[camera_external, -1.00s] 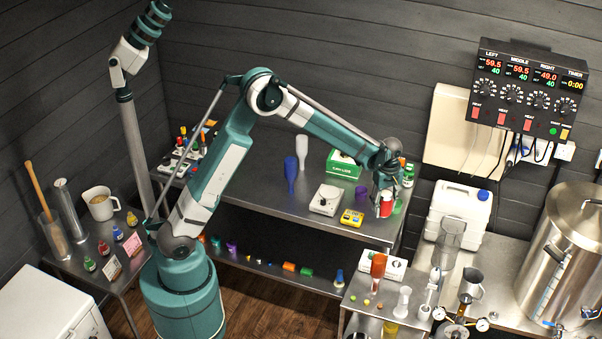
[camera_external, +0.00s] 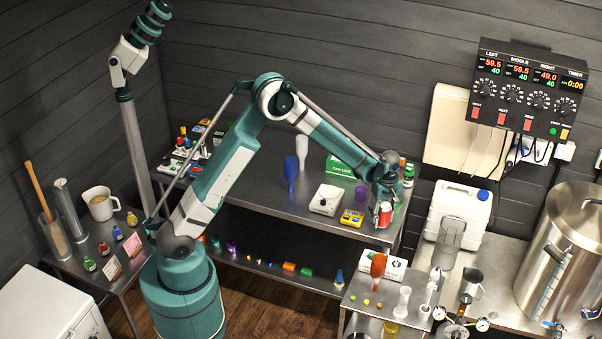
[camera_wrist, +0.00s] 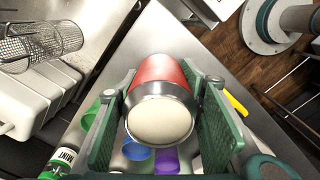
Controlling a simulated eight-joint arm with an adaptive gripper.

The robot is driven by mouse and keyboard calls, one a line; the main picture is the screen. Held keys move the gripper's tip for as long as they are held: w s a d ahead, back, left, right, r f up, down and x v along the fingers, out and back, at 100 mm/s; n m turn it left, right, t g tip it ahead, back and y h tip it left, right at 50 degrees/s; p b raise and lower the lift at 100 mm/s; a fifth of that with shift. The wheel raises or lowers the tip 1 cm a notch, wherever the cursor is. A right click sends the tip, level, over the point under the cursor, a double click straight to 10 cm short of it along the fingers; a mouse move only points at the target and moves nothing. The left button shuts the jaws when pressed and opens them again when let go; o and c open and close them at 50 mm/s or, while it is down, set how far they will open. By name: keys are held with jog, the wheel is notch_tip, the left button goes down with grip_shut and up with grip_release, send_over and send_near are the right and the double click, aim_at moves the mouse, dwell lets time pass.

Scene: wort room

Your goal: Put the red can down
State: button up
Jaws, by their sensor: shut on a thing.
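The red can (camera_external: 384,215) is at the front right part of the back steel table (camera_external: 330,225). My gripper (camera_external: 383,200) is around it from above. In the wrist view the can (camera_wrist: 165,75) shows its red side and pale round end between the two green finger pads of my gripper (camera_wrist: 160,105), which is shut on it. The can is close to the table top; I cannot tell whether its base touches.
A yellow device (camera_external: 352,218), a white scale (camera_external: 325,200) and a purple cup (camera_external: 361,193) stand left of the can. A green bottle labelled MINT (camera_wrist: 62,160) and a green cup (camera_wrist: 92,115) are close by. The table's front edge is near.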

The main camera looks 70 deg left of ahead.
aim_at(384, 204)
jog(key=shift+f, duration=0.7)
jog(key=shift+f, duration=0.2)
jog(key=o, duration=1.1)
jog(key=shift+r, duration=0.15)
notch_tip(384, 204, up, 12)
jog(key=shift+r, duration=0.1)
dwell(0.3)
